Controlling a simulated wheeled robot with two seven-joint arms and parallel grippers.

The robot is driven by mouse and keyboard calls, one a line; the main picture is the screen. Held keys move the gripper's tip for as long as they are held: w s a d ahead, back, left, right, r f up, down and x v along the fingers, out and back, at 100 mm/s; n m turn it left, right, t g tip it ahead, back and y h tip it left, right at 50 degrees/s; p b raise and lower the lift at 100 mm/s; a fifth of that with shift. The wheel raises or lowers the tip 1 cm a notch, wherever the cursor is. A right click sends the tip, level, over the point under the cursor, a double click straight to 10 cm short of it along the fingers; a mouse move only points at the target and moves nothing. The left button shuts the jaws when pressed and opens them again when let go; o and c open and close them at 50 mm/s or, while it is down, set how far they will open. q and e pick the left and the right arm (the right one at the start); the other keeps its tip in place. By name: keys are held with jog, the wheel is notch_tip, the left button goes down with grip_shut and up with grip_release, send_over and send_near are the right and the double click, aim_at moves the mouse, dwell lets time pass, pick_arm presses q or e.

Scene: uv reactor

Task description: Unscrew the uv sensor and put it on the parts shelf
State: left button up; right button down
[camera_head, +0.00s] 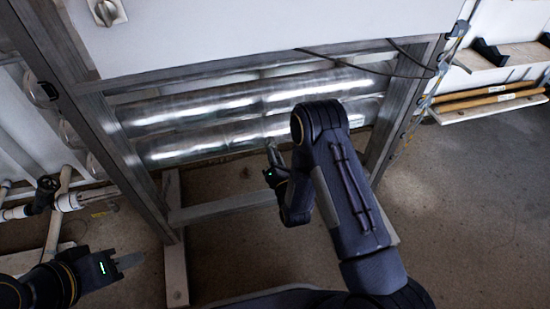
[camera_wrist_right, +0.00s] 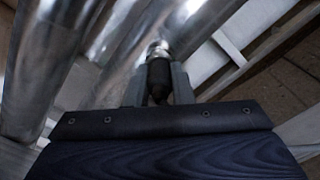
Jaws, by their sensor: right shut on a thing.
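The uv sensor (camera_wrist_right: 158,76) is a small dark cylinder in the right wrist view, with a shiny metal collar at its far end against a steel tube. My right gripper (camera_head: 271,152) is at the lower steel tube in the head view. In the right wrist view its two fingers (camera_wrist_right: 159,86) are closed on either side of the sensor. I cannot tell how far the sensor is threaded in. My left gripper (camera_head: 130,261) is low at the left, away from the tubes; its finger gap cannot be made out.
The steel reactor tubes (camera_head: 225,107) lie inside a metal frame (camera_head: 405,100). Shelves (camera_head: 490,108) at the upper right hold wooden-handled tools and dark items; I cannot tell which is the parts shelf. White pipes and a valve (camera_head: 47,190) stand at the left. Floor is clear at the right.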

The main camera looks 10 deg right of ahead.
jog(key=n, duration=0.2)
jog(key=shift+n, duration=0.3)
jog(key=n+b, duration=0.1)
jog(key=n, duration=0.2)
jog(key=shift+a, duration=0.15)
jog(key=shift+n, duration=1.1)
jog(key=shift+b, duration=0.3)
jog(key=shift+f+n+b, duration=0.15)
jog(key=shift+n+b, duration=0.25)
jog(key=shift+n, duration=0.7)
jog(key=shift+n+b, duration=0.35)
jog(key=shift+n, duration=0.85)
jog(key=shift+r+n, duration=0.2)
jog(key=shift+n, duration=0.1)
